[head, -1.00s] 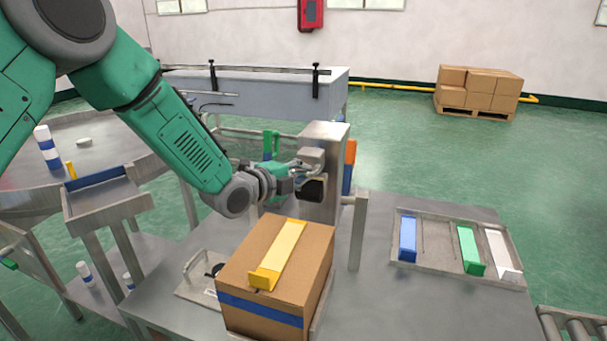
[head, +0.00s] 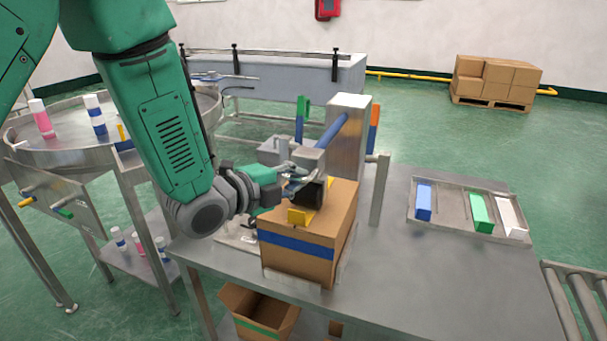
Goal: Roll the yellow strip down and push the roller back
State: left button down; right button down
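The cardboard box (head: 342,228) stands on the metal table with a blue band around its side. The yellow strip (head: 300,217) lies on its top; its front end shows and the middle is covered by the roller. The roller (head: 311,194), dark under a grey head, sits over the strip near the box's front edge. A blue lever (head: 334,131) joins its head to the upright metal post (head: 349,108). My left gripper (head: 296,177) is at the roller head from the left and appears shut on it; the fingertips are partly hidden. My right gripper is not in view.
A metal tray (head: 448,222) at right holds a blue, a green and a white strip. A thin metal post (head: 380,190) stands just right of the box. An open carton (head: 258,312) sits below the table. A round table (head: 75,148) with bottles stands at left.

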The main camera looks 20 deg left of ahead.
pick_arm(q)
jog(key=shift+s+f, duration=0.1)
jog(key=shift+s, duration=0.85)
jog(key=c, duration=1.6)
grip_release()
jog(key=shift+w, duration=0.1)
jog(key=shift+a, duration=0.1)
jog(key=v, duration=0.7)
